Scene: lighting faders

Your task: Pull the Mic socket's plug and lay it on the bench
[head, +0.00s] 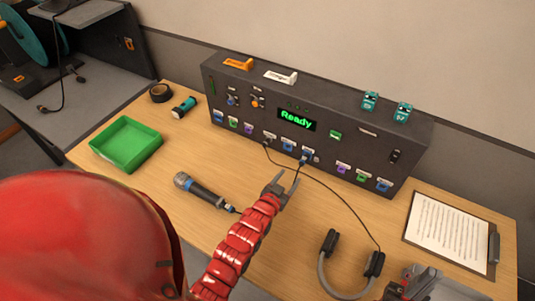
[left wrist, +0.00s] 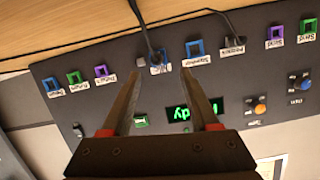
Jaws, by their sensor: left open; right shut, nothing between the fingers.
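The Mic socket's plug (head: 304,160) sits in a blue-framed socket on the front of the dark panel (head: 232,92). Its cable drops behind my left gripper towards the microphone (head: 203,190) lying on the wooden bench (head: 300,240). In the left wrist view the dark plug (left wrist: 156,58) stands in its socket, just beyond the fingertips and roughly between them. My left gripper (head: 287,178) is open and empty before the panel; its fingers also show in the left wrist view (left wrist: 162,76). My right gripper (head: 402,287) is shut and empty at the bottom right.
A second plug (head: 267,140) leads by a cable to the headphones (head: 328,270) on the bench. A green tray (head: 126,160), a torch (head: 184,105) and tape (head: 160,92) lie left; a clipboard (head: 450,230) lies right. Bench around the microphone is mostly clear.

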